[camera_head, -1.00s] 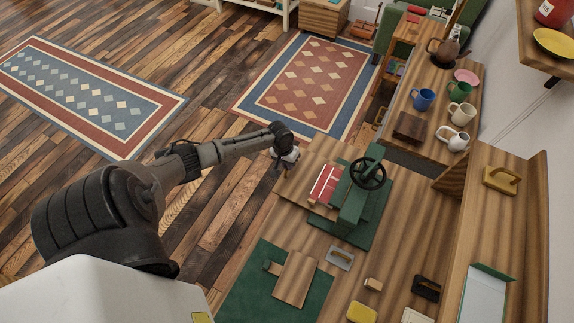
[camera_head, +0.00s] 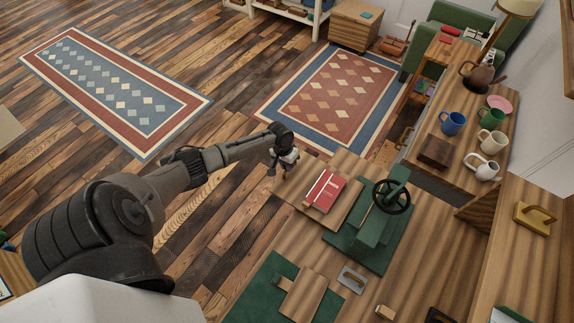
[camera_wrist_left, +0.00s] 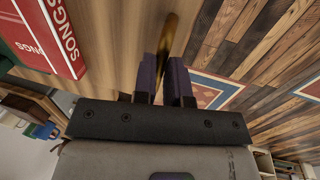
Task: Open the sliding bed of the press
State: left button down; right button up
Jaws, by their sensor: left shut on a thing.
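The press (camera_head: 375,222) is green with a black handwheel (camera_head: 391,196) and stands on the workbench. Its sliding bed (camera_head: 347,207) is a wooden board sticking out from the press towards the left, with a red book (camera_head: 325,190) lying on it. My left gripper (camera_head: 285,166) is at the bed's outer left end. In the left wrist view, my left gripper (camera_wrist_left: 164,80) is shut on a brass-coloured handle (camera_wrist_left: 168,38); the book (camera_wrist_left: 45,40) shows at the left, marked "SONGS". My right gripper is not in view.
A green mat (camera_head: 255,290) with a wooden piece (camera_head: 308,293) lies in front of the press. Open floor lies left of the bed.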

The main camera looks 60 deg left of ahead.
pick_arm(q)
jog(key=c, duration=1.2)
grip_release()
jog(key=shift+o, duration=0.2)
notch_tip(320, 180, up, 14)
jog(key=s+a+p, duration=0.1)
jog(key=a, duration=0.1)
jog(key=shift+a+f+p, duration=0.2)
jog(key=shift+f+p, duration=0.05)
jog(key=shift+p, duration=0.1)
